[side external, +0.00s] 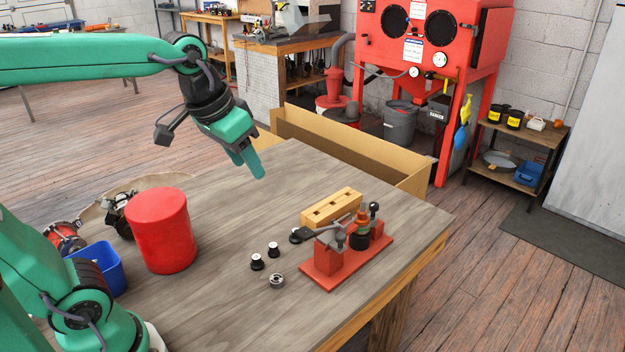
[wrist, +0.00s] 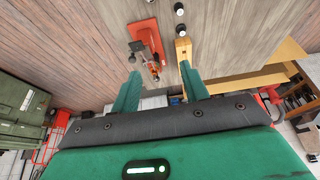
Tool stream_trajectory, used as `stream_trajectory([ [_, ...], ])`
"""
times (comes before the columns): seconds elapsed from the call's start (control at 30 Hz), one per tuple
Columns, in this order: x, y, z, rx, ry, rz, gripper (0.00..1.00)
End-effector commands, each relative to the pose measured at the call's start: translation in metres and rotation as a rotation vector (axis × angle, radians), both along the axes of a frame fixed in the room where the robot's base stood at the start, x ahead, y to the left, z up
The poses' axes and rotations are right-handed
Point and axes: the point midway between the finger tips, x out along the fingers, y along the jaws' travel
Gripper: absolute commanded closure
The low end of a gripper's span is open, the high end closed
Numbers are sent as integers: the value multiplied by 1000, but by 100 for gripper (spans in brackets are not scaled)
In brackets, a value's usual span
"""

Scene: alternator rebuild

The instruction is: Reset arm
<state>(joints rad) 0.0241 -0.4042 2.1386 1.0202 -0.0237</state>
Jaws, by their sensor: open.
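My gripper (side external: 253,165) hangs above the grey wooden table (side external: 230,215), clear of everything on it. In the wrist view my gripper (wrist: 158,82) shows two green fingers spread apart with nothing held between them. A red fixture (side external: 320,265) with a clamp lever and a dark part on its base stands near the table's right edge. The fixture also shows in the wrist view (wrist: 146,36). A wooden block with slots (side external: 332,207) lies behind it, and it appears in the wrist view (wrist: 184,50) near the right finger.
Small black-and-white parts (side external: 257,262) and a metal ring (side external: 277,281) lie left of the fixture. A red cylinder (side external: 163,230), a blue bin (side external: 100,268) and an alternator part (side external: 120,212) stand at left. A cardboard box (side external: 350,145) borders the far edge. The table's middle is free.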

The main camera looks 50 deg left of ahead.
Motion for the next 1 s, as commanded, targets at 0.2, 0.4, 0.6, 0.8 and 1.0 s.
stream_trajectory([
  [0.2,-45,4,-21,4,-54,2,55],
  [0.4,-73,7,-41,7,-89,3,55],
  [0.6,-84,7,-51,9,-105,2,55],
  [0.8,-85,8,-52,9,-104,2,35],
  [1.0,-79,7,-52,8,-78,2,0],
])
